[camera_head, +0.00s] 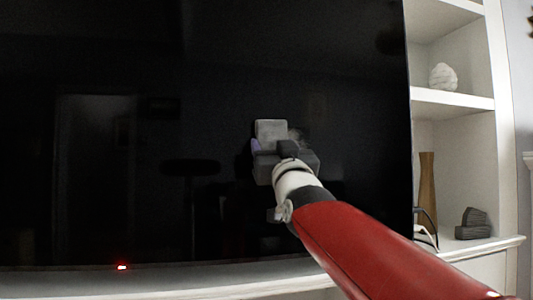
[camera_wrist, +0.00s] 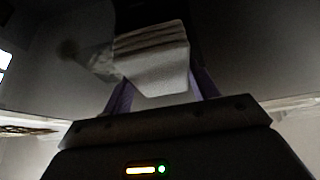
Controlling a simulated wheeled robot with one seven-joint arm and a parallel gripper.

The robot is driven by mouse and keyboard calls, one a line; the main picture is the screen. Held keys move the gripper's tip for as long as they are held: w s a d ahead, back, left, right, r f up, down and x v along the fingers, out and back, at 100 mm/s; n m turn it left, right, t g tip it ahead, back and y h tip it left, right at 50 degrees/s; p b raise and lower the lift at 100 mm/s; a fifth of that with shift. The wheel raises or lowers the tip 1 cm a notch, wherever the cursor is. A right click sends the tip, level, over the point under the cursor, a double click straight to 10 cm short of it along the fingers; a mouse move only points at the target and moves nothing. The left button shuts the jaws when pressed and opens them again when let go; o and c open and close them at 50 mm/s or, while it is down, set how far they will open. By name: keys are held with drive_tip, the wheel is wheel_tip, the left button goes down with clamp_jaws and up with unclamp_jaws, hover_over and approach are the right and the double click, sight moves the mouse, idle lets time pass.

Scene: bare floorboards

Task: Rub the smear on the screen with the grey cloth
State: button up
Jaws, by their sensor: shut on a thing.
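The large black screen (camera_head: 110,130) fills most of the head view. My gripper (camera_head: 268,145) is in front of it, right of the middle, at the end of my outstretched arm. It is shut on the folded grey cloth (camera_head: 271,130), which stands up past the fingers. In the wrist view the cloth (camera_wrist: 152,55) sits between the two purplish fingers, its folded layers facing the dark screen (camera_wrist: 240,50). I cannot tell whether the cloth touches the screen.
White shelves (camera_head: 455,104) stand right of the screen, with a white ornament (camera_head: 442,77), a brown vase (camera_head: 427,185) and dark stacked objects (camera_head: 472,224). A pale ledge (camera_head: 200,280) runs below the screen. A small red light (camera_head: 122,267) glows near the screen's lower edge.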

drive_tip(key=d+p, duration=0.1)
drive_tip(key=d, duration=0.1)
drive_tip(key=w+d+p, duration=0.1)
drive_tip(key=d, duration=0.1)
drive_tip(key=w+d+p, duration=0.1)
drive_tip(key=d+p, duration=0.1)
drive_tip(key=d, duration=0.1)
drive_tip(key=shift+d, duration=0.1)
drive_tip(key=shift+w+d, duration=0.15)
drive_tip(key=shift+d, duration=0.7)
drive_tip(key=shift+a+f+b, duration=0.2)
drive_tip(key=shift+a+b, duration=0.65)
drive_tip(key=shift+b, duration=0.15)
drive_tip(key=a+b, duration=0.3)
drive_tip(key=b, duration=0.1)
drive_tip(key=s+a+b, duration=0.1)
drive_tip(key=a+b, duration=0.2)
drive_tip(key=b, duration=0.1)
drive_tip(key=s+a+b, duration=0.1)
drive_tip(key=a+b, duration=0.2)
drive_tip(key=b, duration=0.1)
drive_tip(key=shift+s+a+r, duration=0.1)
drive_tip(key=shift+s+r, duration=0.05)
drive_tip(key=shift+s, duration=0.1)
